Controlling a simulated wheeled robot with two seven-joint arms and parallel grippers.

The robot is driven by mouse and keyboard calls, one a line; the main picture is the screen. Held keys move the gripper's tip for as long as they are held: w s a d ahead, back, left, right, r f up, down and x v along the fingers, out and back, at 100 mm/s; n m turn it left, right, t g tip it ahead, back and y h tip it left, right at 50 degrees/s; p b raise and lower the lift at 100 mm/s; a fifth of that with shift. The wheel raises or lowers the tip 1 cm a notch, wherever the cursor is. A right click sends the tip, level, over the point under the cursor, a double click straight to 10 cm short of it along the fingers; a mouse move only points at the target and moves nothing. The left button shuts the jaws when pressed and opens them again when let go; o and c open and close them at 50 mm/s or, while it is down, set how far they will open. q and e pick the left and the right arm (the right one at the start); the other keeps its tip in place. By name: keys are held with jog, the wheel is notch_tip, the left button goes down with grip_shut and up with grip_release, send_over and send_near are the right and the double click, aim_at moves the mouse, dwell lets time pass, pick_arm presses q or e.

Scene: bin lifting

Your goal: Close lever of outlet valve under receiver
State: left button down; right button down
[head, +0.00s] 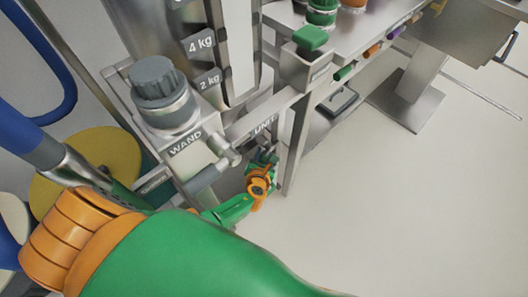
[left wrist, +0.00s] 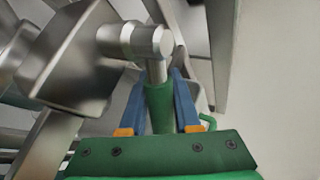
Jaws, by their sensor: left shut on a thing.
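The receiver (head: 240,50) is a tall metal vessel with "4 kg" and "2 kg" marks, at the top of the head view. My left gripper (head: 266,166) is low beneath the "UNIT" rail, below the receiver. In the left wrist view, its blue fingers (left wrist: 158,84) stand on both sides of a green lever handle (left wrist: 160,108) and are shut on it. The handle hangs from a metal stem under the outlet valve (left wrist: 140,40). In the head view the valve and lever are mostly hidden by the gripper and frame. My right gripper is not in view.
A grey-capped jar (head: 160,90) stands on the "WAND" bracket (head: 187,143), left of the gripper. A metal post (head: 295,145) is close on the right. A bench (head: 365,25) with coloured handles is at the upper right.

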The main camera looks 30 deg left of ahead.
aim_at(262, 161)
pick_arm(q)
jog(key=c, duration=0.6)
grip_release()
jog(key=p+v, duration=0.4)
jog(key=v, duration=0.2)
jog(key=shift+s+r, duration=0.25)
jog(key=shift+r, duration=0.05)
jog(key=shift+s+d, duration=0.15)
jog(key=shift+s, duration=0.05)
